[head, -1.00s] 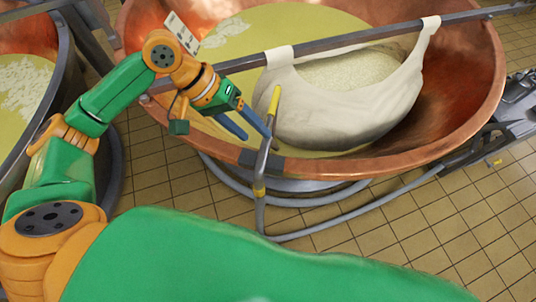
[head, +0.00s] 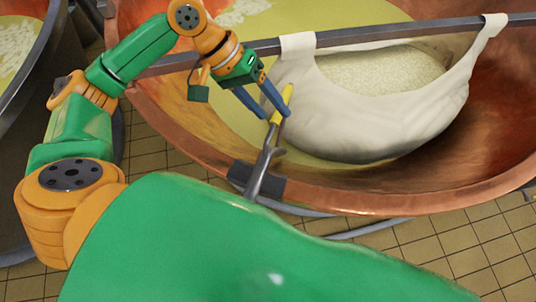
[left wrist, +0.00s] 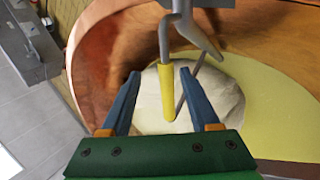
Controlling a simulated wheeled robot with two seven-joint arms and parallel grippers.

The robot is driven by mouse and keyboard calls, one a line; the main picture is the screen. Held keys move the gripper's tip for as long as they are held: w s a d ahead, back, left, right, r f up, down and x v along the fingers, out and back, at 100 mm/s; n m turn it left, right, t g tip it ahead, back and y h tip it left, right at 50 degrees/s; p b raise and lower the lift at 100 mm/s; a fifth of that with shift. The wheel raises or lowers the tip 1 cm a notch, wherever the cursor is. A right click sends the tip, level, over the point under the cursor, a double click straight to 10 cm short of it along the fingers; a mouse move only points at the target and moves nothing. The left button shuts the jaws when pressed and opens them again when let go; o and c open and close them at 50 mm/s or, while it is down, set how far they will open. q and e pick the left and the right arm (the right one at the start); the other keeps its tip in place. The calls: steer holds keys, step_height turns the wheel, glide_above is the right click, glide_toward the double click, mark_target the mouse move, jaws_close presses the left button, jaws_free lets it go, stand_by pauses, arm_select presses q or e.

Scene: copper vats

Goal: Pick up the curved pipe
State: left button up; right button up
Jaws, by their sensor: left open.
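The curved pipe (head: 267,155) is grey with a yellow end (head: 286,98). It stands at the near rim of the copper vat, by a dark clamp-like block (head: 256,181), with the yellow end up beside the white cloth. My left gripper (head: 275,114) is open, with its blue fingertips close to the yellow end. In the left wrist view the yellow end of the pipe (left wrist: 166,88) shows between the two spread fingers, nearer the right one. My right gripper is not in view.
The copper vat (head: 430,192) holds yellow liquid. A white cloth (head: 370,125) filled with curd hangs from a metal bar (head: 390,33) across it, right beside the pipe. Another vat (head: 42,75) stands at the left. Tiled floor (head: 400,260) lies in front.

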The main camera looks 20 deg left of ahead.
arm_select(q)
steer(key=x, duration=0.7)
steer(key=shift+w+a+f+p, duration=0.2)
steer(key=shift+f+p, duration=0.1)
steer(key=shift+f, duration=0.2)
steer(key=shift+r, duration=0.1)
jaws_close()
